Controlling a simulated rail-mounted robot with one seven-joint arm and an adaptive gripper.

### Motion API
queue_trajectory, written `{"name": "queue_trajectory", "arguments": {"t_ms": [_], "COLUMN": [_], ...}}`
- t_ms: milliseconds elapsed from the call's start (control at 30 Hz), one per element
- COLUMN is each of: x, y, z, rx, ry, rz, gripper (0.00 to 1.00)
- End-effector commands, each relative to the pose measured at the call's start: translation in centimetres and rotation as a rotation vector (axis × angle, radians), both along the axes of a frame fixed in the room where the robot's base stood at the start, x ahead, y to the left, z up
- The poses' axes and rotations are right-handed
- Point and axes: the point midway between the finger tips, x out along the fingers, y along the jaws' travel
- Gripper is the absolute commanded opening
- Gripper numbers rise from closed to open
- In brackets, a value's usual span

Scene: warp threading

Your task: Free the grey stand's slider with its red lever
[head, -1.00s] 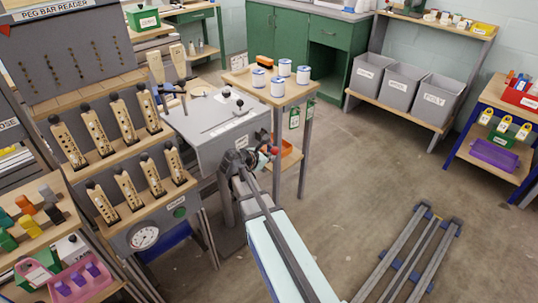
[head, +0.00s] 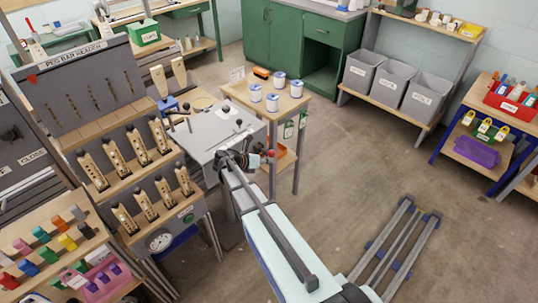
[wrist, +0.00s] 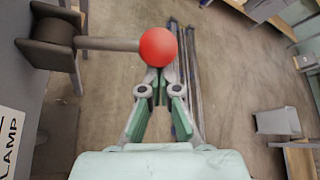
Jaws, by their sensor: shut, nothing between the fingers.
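The grey stand (head: 222,138) is a box with a sloped top, left of centre in the head view. Its red lever knob (wrist: 158,46) is a ball on a grey rod (wrist: 105,43), reaching right from a dark hub (wrist: 52,42) in the wrist view. The knob also shows small in the head view (head: 271,153). My gripper (wrist: 160,74) is shut and empty, its fingertips right at the knob's lower edge; I cannot tell whether they touch. I cannot make out the slider clearly in the head view, and it is out of the wrist view.
A wooden table (head: 290,103) with white-and-blue spools stands just behind the stand. The peg bar reader rack (head: 75,75) is close on the left. Floor rails (head: 400,250) lie at right; open floor (head: 350,170) is between.

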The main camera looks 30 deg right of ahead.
Motion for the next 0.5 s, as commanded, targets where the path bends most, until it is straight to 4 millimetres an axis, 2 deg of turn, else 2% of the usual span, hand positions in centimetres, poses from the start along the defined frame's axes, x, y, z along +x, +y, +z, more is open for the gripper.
{"name": "queue_trajectory", "arguments": {"t_ms": [33,200,500], "x": [0.4,0.4,0.5], "y": [0.0,0.0,0.1], "z": [1.0,1.7,2.3], "rx": [-0.011,-0.041,-0.04], "ry": [0.035,0.135,0.127], "rz": [0.001,0.001,0.001], "gripper": [0.0,0.0,0.0]}}
